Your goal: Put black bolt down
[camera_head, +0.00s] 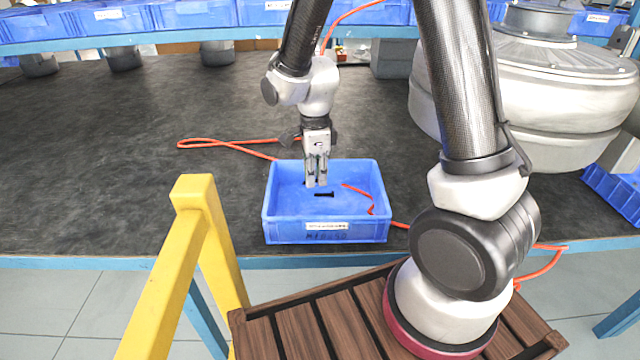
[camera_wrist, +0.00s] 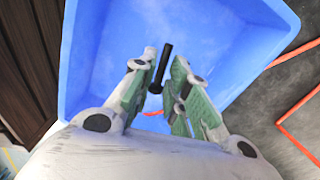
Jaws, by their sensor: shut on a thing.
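The black bolt (camera_head: 324,194) shows as a short dark bar just under the tips of my gripper (camera_head: 316,185), inside the blue bin (camera_head: 326,237). In the wrist view, the bolt (camera_wrist: 163,66) lies between the fingertips of my gripper (camera_wrist: 159,68), its round head toward the wrist. My gripper points down into the bin and is shut on the bolt. The bin (camera_wrist: 85,60) fills most of the wrist view. I cannot tell whether the bolt touches the bin floor.
An orange hose (camera_head: 225,145) runs across the black bench (camera_head: 90,150) and shows at the bin. A large metal blower (camera_head: 530,90) stands to the right. A yellow rail (camera_head: 185,255) rises at the front left. The bench left of the bin is mostly clear.

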